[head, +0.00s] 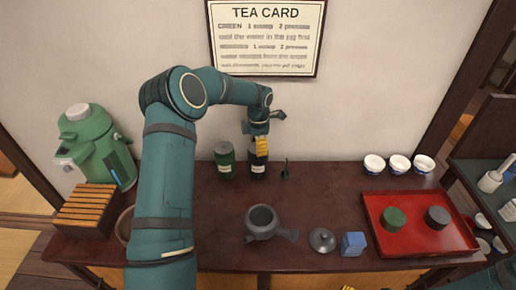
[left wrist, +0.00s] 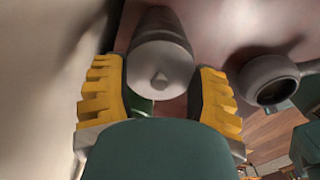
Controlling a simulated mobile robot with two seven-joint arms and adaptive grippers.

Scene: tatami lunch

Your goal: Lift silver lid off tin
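The dark tin (head: 258,171) with a pale label stands upright near the wall at the back of the table. In the left wrist view its silver lid (left wrist: 160,72), a round disc with a small knob, sits between the yellow fingers of my left gripper (left wrist: 161,98). A finger stands on each side of the lid, with narrow gaps seeming to show. In the head view my left gripper (head: 260,146) points down over the tin's top and hides the lid. Of my right gripper, at most a bit of yellow shows at the bottom edge.
A green tin (head: 225,162) stands close on the left and a small dark green scoop (head: 285,172) on the right. A grey teapot (head: 262,221), its loose lid (head: 322,240) and a blue cube (head: 353,244) are in front. A red tray (head: 420,247) lies right.

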